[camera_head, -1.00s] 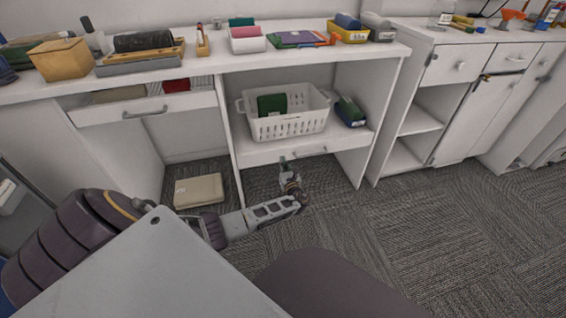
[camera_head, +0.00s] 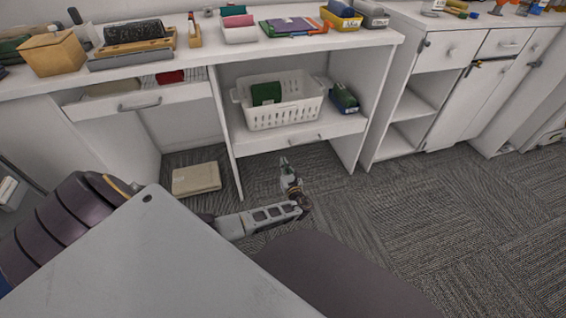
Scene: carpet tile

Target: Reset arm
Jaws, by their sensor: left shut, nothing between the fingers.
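My left gripper (camera_head: 285,166) is in the middle of the camera_head view, at the end of my left arm (camera_head: 258,217). It points up the picture, toward the open-fronted desk. It is shut with nothing held. In the picture it lies just below the desk's lower drawer, over the carpet, and looks apart from the furniture. My right gripper is not in view.
A white desk (camera_head: 300,50) with items on top stands ahead. A white basket (camera_head: 291,110) holding a green thing sits on its lower shelf, with a dark box (camera_head: 343,98) beside it. A beige box (camera_head: 196,179) lies on the carpet. Carpet (camera_head: 440,220) at right is clear.

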